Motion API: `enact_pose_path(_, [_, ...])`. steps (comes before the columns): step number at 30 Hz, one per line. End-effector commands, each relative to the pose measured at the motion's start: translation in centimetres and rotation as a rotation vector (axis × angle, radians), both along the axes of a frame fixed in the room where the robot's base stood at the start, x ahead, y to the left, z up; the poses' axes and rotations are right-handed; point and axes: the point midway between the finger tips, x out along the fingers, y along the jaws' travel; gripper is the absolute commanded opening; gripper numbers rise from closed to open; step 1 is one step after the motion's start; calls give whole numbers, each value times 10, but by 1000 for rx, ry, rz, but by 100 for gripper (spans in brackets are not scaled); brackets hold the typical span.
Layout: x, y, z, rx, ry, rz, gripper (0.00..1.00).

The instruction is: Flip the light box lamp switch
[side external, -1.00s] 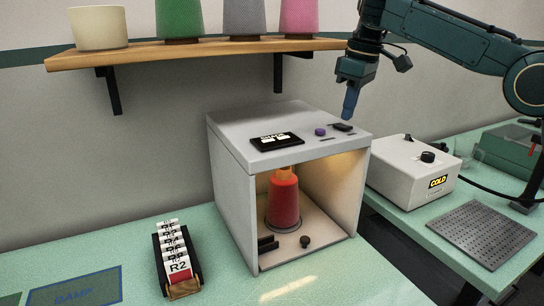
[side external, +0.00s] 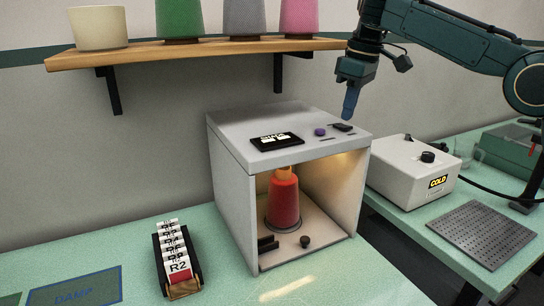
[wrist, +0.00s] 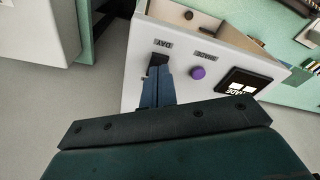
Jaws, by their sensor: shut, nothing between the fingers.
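The light box (side external: 228,155) is a pale grey open-fronted cabinet on the green table, lit warm inside. On its top are a small black switch (side external: 342,127), a purple button (side external: 320,132) and a black display (side external: 277,140) with white patches. My gripper (side external: 348,117) points down at the switch, its blue fingers shut and empty. In the wrist view the fingertips (wrist: 158,70) overlap the black switch (wrist: 158,59) beside the "DAY" label and partly hide it. I cannot tell if they touch it. The purple button (wrist: 198,73) is beside them.
A red yarn cone (side external: 284,200) stands inside the box. A rack of tags (side external: 176,262) is at the front left. A white unit reading COLD (side external: 412,170) and a perforated plate (side external: 482,236) are to the right. A shelf (side external: 190,53) with cones hangs behind.

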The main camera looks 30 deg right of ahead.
Motion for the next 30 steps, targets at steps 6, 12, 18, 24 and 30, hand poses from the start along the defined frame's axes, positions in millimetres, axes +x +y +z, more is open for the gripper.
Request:
enact_pose_path(6, [0,0,0,0,0,0,0])
enact_pose_path(12, [1,0,5,3,-2,1,0])
enact_pose_path(18, [1,0,15,5,-3,1,0])
enact_pose_path(24, [0,-1,24,0,-2,1,0])
enact_pose_path(30, [1,1,35,6,-2,2,0])
